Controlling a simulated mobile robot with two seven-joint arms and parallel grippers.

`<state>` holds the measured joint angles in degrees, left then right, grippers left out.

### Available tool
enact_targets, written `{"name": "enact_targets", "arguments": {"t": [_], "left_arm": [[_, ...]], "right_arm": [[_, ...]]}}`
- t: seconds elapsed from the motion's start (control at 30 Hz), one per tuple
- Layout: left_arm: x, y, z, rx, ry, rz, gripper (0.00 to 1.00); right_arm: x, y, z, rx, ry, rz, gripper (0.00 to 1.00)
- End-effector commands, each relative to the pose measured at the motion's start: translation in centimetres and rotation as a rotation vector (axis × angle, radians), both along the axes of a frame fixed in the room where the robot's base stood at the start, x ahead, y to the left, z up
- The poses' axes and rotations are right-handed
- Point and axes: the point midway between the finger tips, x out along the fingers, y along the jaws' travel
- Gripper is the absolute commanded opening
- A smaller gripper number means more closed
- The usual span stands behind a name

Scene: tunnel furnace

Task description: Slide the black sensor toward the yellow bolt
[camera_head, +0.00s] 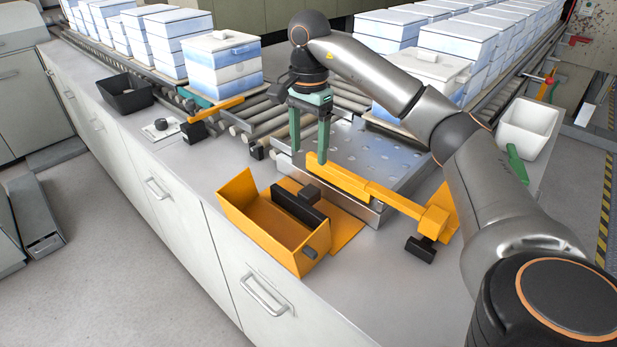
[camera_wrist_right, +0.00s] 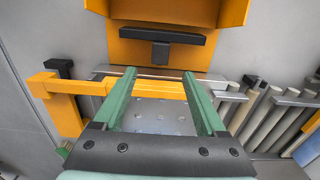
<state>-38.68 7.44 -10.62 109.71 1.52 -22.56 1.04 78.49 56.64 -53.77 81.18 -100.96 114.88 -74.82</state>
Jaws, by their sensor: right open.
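A long yellow bolt (camera_head: 380,194) lies along the front of a metal plate and ends in a yellow bracket at its right. It also crosses the right wrist view (camera_wrist_right: 85,88). A black block (camera_head: 420,249) sits by that bracket, and a small black box (camera_head: 257,151) stands at the conveyor's front edge; I cannot tell which is the sensor. My right gripper (camera_head: 310,155) has two green fingers, apart and empty, pointing down by the bolt's left end. In the right wrist view (camera_wrist_right: 159,73) the bolt shows between the fingers; contact is unclear.
A black bin (camera_head: 127,97) is at the left and a white bin (camera_head: 527,128) at the right. White-blue boxes (camera_head: 222,66) stand on the roller conveyors behind.

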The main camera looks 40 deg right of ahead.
Motion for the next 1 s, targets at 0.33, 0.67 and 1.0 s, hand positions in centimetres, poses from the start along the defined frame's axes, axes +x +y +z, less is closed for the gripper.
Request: {"name": "enact_targets", "arguments": {"t": [0.33,0.67,1.0], "left_arm": [[-0.1,0.0,-1.7,0.001,0.007,-0.001,0.5],[-0.1,-0.8,-1.7,-0.009,0.01,-0.015,0.5],[0.3,-0.9,-1.4,-0.01,0.001,-0.019,0.5]], "right_arm": [[-0.2,-0.1,-3.1,-0.005,0.006,0.0,0.74],[-0.2,-0.2,-9.4,-0.006,0.004,-0.001,0.74],[-0.1,-0.2,-12.3,-0.006,0.0,-0.001,0.74]]}}
